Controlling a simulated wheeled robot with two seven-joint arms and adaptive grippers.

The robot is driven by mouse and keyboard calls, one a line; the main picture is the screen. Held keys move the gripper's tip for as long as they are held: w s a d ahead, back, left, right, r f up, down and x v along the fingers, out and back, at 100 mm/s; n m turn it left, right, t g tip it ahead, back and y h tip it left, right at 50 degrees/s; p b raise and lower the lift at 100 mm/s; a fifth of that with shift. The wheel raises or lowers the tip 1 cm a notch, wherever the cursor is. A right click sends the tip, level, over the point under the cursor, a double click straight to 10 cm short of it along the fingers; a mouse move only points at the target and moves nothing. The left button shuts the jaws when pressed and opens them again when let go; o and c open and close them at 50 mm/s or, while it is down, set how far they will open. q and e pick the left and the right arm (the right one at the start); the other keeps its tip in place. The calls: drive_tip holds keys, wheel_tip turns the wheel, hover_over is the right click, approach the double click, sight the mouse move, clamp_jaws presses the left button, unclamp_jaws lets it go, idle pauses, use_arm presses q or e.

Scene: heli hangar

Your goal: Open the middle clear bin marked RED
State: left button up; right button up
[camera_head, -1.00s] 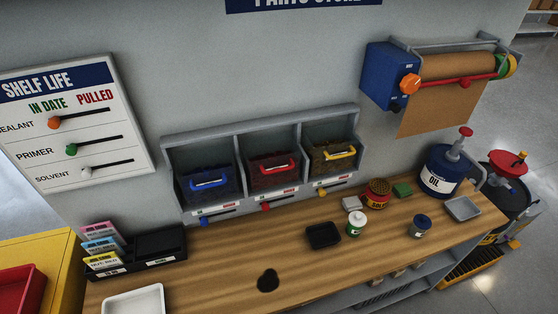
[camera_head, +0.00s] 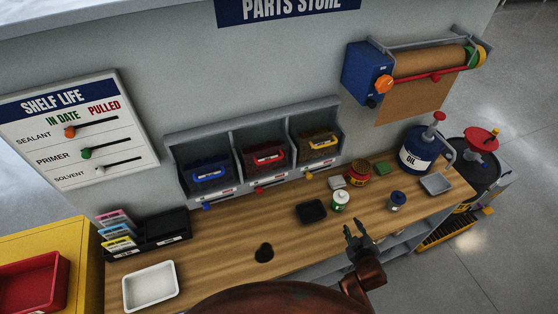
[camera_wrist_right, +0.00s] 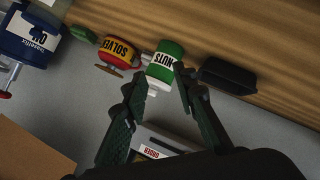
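My right gripper (camera_head: 358,230) is over the bench's front edge, right of and well apart from the bin. In the right wrist view its fingers (camera_wrist_right: 158,76) are spread and empty. My left gripper is out of view.
On the bench stand a green-and-white NUTS bottle (camera_head: 340,201), a black tray (camera_head: 311,211), a red-and-yellow can (camera_head: 358,174), a blue-lidded jar (camera_head: 397,201) and a blue OIL can (camera_head: 421,150). A white tray (camera_head: 150,287) lies at left. The bench centre is mostly clear.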

drive_tip(key=w+a+r+n+t+y+p, duration=0.1)
drive_tip(key=w+a+r+n+t, duration=0.15)
drive_tip(key=r, duration=0.25)
drive_tip(key=w+a+r+n+t+y, duration=0.1)
drive_tip(key=w+a+r+n, duration=0.15)
drive_tip(key=a+r, duration=0.2)
drive_tip(key=n+y+p, duration=0.2)
drive_tip(key=n+y, duration=1)
drive_tip(key=n, duration=0.2)
approach(265, 156)
drive_tip(key=shift+w+a+r+p, duration=0.55)
drive_tip(key=shift+w+a+r, duration=0.05)
drive_tip(key=shift+w+a, duration=0.3)
drive_tip(key=shift+w+a+r+p, duration=0.5)
drive_tip(key=shift+w+a+r, duration=0.1)
drive_tip(key=shift+w+a, duration=0.3)
drive_tip(key=shift+c, duration=0.6)
clamp_jaws()
